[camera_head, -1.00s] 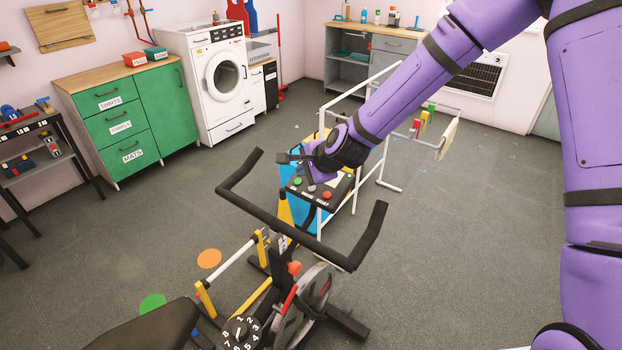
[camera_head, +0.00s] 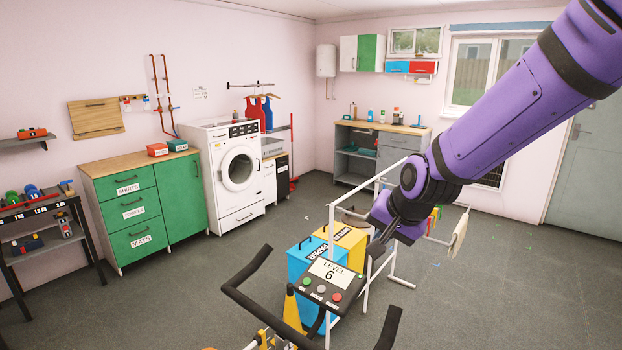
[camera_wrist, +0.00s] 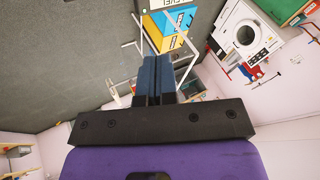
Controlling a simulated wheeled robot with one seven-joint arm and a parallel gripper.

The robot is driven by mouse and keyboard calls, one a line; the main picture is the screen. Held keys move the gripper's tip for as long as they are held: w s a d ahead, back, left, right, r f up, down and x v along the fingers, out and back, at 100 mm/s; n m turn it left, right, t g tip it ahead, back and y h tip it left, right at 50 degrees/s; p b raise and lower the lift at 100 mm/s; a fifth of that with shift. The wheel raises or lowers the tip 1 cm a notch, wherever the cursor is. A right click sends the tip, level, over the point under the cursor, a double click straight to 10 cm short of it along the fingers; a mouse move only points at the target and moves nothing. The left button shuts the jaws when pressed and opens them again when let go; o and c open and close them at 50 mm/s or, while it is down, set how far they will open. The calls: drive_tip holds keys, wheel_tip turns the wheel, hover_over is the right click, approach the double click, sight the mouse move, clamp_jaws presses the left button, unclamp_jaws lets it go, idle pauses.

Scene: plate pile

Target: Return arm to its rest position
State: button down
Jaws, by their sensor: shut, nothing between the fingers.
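My purple arm reaches in from the upper right of the head view, and my gripper (camera_head: 376,250) hangs at its end, just above and right of the exercise bike's console (camera_head: 330,283). The console screen reads "LEVEL 6". In the wrist view my gripper (camera_wrist: 156,62) shows its two dark blue fingers side by side, shut with nothing between them. I cannot tell from the head view whether the gripper touches the white rack (camera_head: 331,222) close behind it; they overlap there.
The bike's black handlebar (camera_head: 243,290) stands in front. A blue bin (camera_head: 303,262) and a yellow bin (camera_head: 350,243) stand behind the console. A green cabinet (camera_head: 180,198) and a washing machine (camera_head: 237,170) line the left wall.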

drive_tip(key=s+d+r+n+h, duration=0.1)
drive_tip(key=s+d+r, duration=0.3)
drive_tip(key=s, duration=0.4)
drive_tip(key=s+d+r+n+h, duration=0.1)
drive_tip(key=s+d+r+n, duration=0.1)
drive_tip(key=s+d+r, duration=0.2)
drive_tip(key=s+d+r+n, duration=0.1)
drive_tip(key=s+d+r, duration=0.3)
drive_tip(key=s+d, duration=0.4)
drive_tip(key=s, duration=0.5)
drive_tip(key=shift+r+n+g+h, duration=0.3)
drive_tip(key=shift+r+n+h, duration=0.05)
drive_tip(key=shift+n+h, duration=0.05)
drive_tip(key=shift+d, duration=0.1)
idle(1.4)
